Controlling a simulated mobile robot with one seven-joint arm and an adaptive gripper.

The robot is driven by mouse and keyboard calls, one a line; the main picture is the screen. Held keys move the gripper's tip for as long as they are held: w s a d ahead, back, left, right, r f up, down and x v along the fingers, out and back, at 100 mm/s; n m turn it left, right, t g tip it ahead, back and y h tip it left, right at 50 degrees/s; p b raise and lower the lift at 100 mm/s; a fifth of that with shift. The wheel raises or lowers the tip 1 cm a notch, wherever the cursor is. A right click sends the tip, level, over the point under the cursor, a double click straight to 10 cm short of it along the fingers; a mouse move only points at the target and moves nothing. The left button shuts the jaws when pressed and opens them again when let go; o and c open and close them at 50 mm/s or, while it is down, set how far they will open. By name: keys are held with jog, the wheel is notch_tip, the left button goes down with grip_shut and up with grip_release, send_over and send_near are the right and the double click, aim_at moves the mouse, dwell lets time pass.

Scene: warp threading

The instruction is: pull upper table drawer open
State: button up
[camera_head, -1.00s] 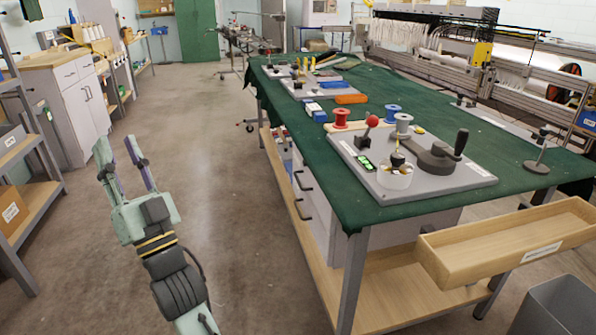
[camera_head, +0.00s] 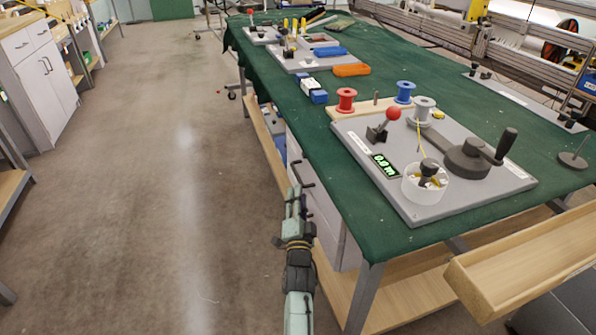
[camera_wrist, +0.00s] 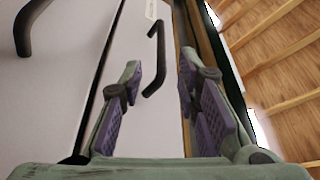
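The upper table drawer is a pale front with a black bar handle (camera_head: 302,172), under the green-covered table's left edge. In the wrist view its handle (camera_wrist: 157,60) stands between and beyond the fingertips, and I see no contact. My gripper (camera_head: 295,197) is in front of the drawers; the wrist view shows its two purple-padded fingers (camera_wrist: 160,72) apart and empty. The upper drawer front (camera_wrist: 140,120) looks flush, with a dark gap along its lower edge. The lower drawer's handle (camera_wrist: 33,28) is at the wrist view's left edge. My gripper partly covers the drawers in the head view.
The green tabletop (camera_head: 360,215) overhangs the drawers. A grey board (camera_head: 440,200) with a crank and red-knobbed lever sits on it. A wooden tray (camera_head: 530,265) juts out at the right. The floor (camera_head: 160,200) left of the table is clear.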

aim_at(299, 177)
jog(key=p+x, duration=0.2)
jog(key=x, duration=0.5)
jog(key=shift+w+r+p, duration=0.1)
jog(key=shift+w+p, duration=0.2)
jog(key=shift+w, duration=0.1)
grip_shut()
dwell(0.4)
